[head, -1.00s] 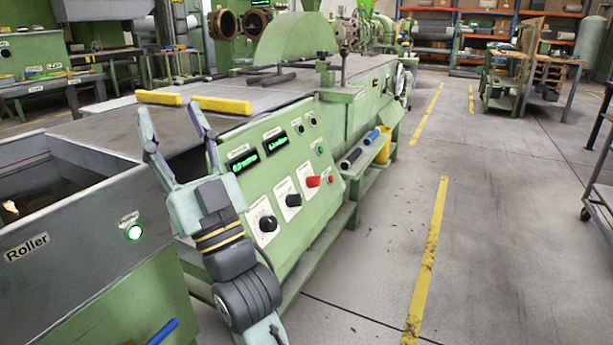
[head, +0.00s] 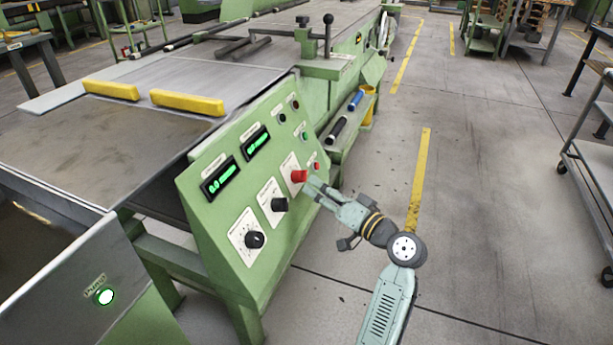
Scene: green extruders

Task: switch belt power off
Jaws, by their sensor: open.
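The sloped green control panel (head: 232,205) stands at the centre of the head view. It carries a red rotary switch (head: 299,176) on a white plate, with black knobs (head: 279,204) and (head: 255,239) lower left of it. A small red button (head: 317,166) and a green button (head: 305,135) sit at its right side. The labels are too small to read, so I cannot tell which control is belt power. My gripper (head: 309,184) reaches in from the right, its tips at or very close to the red switch. It is open; whether it touches the switch is unclear.
Two green-lit displays (head: 219,178) and (head: 257,143) sit on the panel. A lit white pump button (head: 105,297) is on the tank at lower left. A shelf with a black roller (head: 338,129) is beyond my gripper.

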